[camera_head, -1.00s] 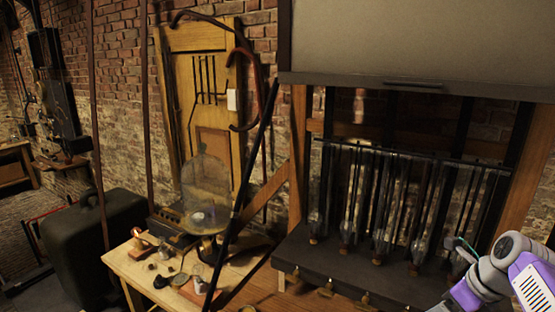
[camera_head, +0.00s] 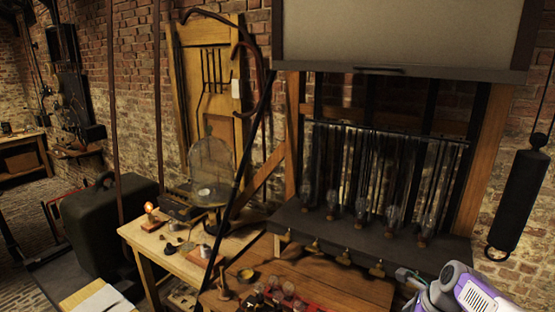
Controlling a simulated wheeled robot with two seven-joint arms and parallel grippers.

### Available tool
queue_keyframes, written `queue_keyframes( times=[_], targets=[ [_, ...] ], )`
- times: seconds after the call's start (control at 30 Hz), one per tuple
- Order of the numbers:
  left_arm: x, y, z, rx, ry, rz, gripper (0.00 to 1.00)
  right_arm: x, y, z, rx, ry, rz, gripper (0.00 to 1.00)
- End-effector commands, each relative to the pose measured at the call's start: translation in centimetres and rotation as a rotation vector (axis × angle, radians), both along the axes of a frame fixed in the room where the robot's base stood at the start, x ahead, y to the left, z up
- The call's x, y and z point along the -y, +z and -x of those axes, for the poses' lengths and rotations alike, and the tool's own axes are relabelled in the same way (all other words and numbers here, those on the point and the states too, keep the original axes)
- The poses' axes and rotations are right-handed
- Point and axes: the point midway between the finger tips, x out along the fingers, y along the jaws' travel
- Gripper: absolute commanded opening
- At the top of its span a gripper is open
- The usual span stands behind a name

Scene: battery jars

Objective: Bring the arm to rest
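My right arm (camera_head: 462,290) shows at the bottom right as purple, white and grey links. A grey end with a teal tip (camera_head: 408,277) lies at its left, in front of the dark shelf. I cannot make out any gripper fingers there. My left arm and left gripper are out of view. Several glass battery jars (camera_head: 361,207) hang in a row with dark rods above the dark shelf (camera_head: 345,231). The arm is low and to the right of most of the jars; I cannot tell whether it touches anything.
A wooden table (camera_head: 320,283) with small red and brass parts stands below the shelf. A dark cylinder (camera_head: 521,203) hangs at right. A dark case (camera_head: 95,225) stands left.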

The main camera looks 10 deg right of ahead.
Motion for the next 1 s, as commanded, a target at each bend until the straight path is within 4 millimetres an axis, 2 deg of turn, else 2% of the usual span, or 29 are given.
queue_keyframes(
  times=[0.03, 0.17, 0.3, 0.47, 0.5, 0.6, 0.7, 0.8, 0.9, 1.0],
  targets=[
    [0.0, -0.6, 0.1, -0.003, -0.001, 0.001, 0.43, -1.1, -2.9, -0.7, -0.007, 0.074, 0.009, 0.86],
    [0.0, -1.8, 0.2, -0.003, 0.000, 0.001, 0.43, -4.7, -10.5, -2.2, 0.003, 0.322, 0.057, 0.86],
    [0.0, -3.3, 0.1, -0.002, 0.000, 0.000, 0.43, -10.3, -20.0, -2.5, 0.032, 0.661, 0.113, 0.86],
    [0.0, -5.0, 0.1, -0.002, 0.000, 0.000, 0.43, -17.5, -29.7, -0.1, 0.092, 1.071, 0.170, 0.86],
    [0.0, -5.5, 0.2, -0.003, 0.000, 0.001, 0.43, -19.4, -31.9, 0.9, 0.111, 1.179, 0.182, 0.86],
    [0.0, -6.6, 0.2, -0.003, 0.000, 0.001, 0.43, -24.0, -36.8, 4.2, 0.173, 1.447, 0.209, 0.86],
    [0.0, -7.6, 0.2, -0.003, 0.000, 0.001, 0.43, -27.8, -40.4, 8.0, 0.244, 1.694, 0.231, 0.86],
    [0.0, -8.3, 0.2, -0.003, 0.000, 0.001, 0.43, -30.4, -42.5, 11.3, 0.310, 1.884, 0.249, 0.86],
    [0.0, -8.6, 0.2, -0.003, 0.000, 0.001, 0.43, -31.9, -43.4, 13.2, 0.359, 2.003, 0.264, 0.86],
    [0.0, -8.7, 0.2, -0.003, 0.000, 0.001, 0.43, -32.5, -43.8, 14.1, 0.384, 2.058, 0.275, 0.86]
  ],
)
